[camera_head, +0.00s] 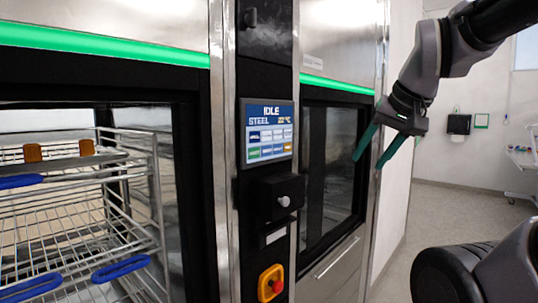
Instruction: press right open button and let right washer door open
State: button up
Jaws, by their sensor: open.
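The right washer door (325,165) is a dark-framed glass panel under a green light strip (338,85). It looks shut. A control screen (267,132) sits on the dark column left of it and reads "IDLE" and "STEEL". It carries two rows of small coloured buttons. Their labels are too small to read, so I cannot tell which one is the open button. My gripper (369,164) has two green fingers spread apart and empty. It appears in front of the right washer's right edge, to the right of the screen and apart from it.
A dark box with a grey knob (283,201) and a red button on a yellow base (270,283) are below the screen. The left washer holds a wire rack (80,215) with blue handles. Open floor (445,205) lies to the right, with a cart (523,160) beyond.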

dwell(0.3)
grip_shut()
dwell(1.6)
